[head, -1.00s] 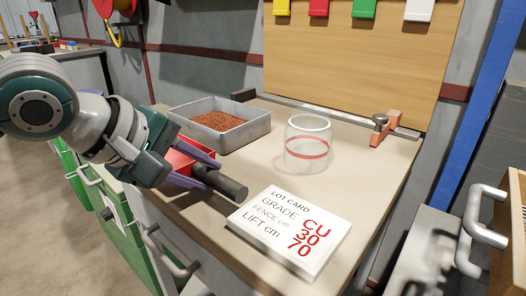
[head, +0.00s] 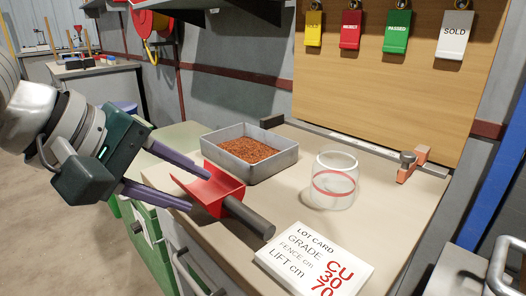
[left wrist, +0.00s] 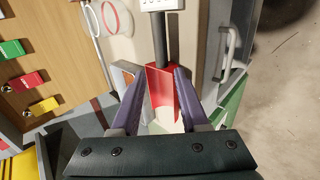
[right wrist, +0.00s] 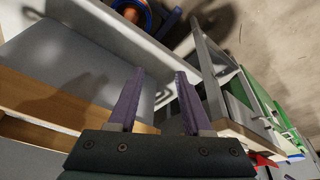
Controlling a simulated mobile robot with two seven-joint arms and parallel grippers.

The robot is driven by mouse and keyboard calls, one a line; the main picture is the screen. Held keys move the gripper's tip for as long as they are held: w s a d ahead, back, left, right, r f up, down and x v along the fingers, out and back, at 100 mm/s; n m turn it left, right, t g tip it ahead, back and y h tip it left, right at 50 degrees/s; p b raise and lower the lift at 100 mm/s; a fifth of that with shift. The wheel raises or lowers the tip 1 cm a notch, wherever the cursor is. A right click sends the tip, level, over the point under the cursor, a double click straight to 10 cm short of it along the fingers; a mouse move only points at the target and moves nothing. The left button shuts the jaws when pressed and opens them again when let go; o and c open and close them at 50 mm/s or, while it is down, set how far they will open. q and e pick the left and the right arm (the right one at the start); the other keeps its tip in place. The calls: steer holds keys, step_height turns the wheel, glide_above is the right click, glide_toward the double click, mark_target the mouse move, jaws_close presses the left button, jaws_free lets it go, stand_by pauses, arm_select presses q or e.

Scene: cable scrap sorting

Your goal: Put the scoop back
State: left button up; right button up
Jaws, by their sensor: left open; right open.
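The red scoop (head: 213,188) with its dark grey handle (head: 249,217) lies on the bench top, between the grey tray and the lot card.
A grey tray (head: 287,159) of copper-coloured granules stands behind the scoop. A clear jar (head: 335,182) with a red band stands to the right. The lot card (head: 313,262) lies at the front. Coloured tags (head: 397,32) hang on the board. An orange clamp (head: 412,163) sits at the back right edge.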

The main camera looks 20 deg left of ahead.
arm_select(q)
steer(key=s+d+f+m+g+y, duration=0.1)
steer(key=s+d+f+m+g, duration=0.1)
steer(key=s+f+m, duration=0.2)
steer(key=s+d+f+m+g+y, duration=0.2)
steer(key=s+f+m, duration=0.2)
steer(key=s+m, duration=0.7)
steer(key=s, duration=0.3)
steer(key=shift+s+d+f+m+g, duration=0.3)
steer(key=shift+g, duration=0.1)
